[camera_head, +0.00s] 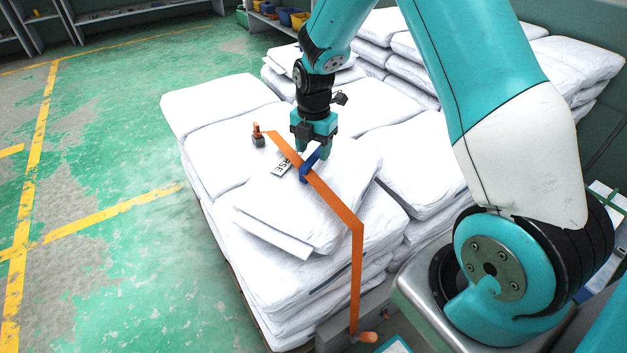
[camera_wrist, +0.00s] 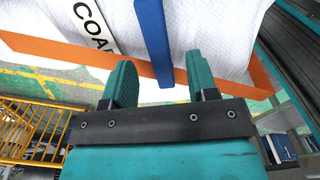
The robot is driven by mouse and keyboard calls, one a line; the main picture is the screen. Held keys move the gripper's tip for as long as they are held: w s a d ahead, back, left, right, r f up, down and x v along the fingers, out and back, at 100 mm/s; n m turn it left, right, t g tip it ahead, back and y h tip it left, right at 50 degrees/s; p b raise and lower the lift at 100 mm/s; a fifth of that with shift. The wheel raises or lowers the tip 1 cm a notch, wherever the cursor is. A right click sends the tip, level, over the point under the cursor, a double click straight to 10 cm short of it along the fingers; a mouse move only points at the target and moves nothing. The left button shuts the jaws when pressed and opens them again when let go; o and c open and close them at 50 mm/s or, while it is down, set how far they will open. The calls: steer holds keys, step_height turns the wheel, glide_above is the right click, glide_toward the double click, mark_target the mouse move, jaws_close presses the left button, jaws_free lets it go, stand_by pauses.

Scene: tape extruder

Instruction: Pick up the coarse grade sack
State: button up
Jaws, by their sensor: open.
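The coarse grade sack (camera_head: 335,185) is white and lies on top of a stack of white sacks. Its label (camera_head: 283,167) shows only "RSE" in the head view, and the wrist view shows "COA" on the label (camera_wrist: 88,20). A blue bar (camera_head: 308,168) stands out at the sack's top, and it also shows in the wrist view (camera_wrist: 152,35). My gripper (camera_head: 312,152) is over the sack, pointing down. In the wrist view its open fingers (camera_wrist: 160,82) are on either side of the blue bar's end. I cannot tell whether they touch it.
An orange band (camera_head: 335,198) crosses over the sack and drops down the stack's front side. One end is at a small dark fitting (camera_head: 259,140) on the left. More white sacks (camera_head: 405,160) are stacked right and behind. The green floor (camera_head: 120,140) at left is clear.

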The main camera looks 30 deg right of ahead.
mark_target(314, 155)
step_height(314, 155, down, 3)
steer(key=shift+f, duration=0.15)
jaws_close()
stand_by(1.3)
steer(key=shift+w+d, duration=0.1)
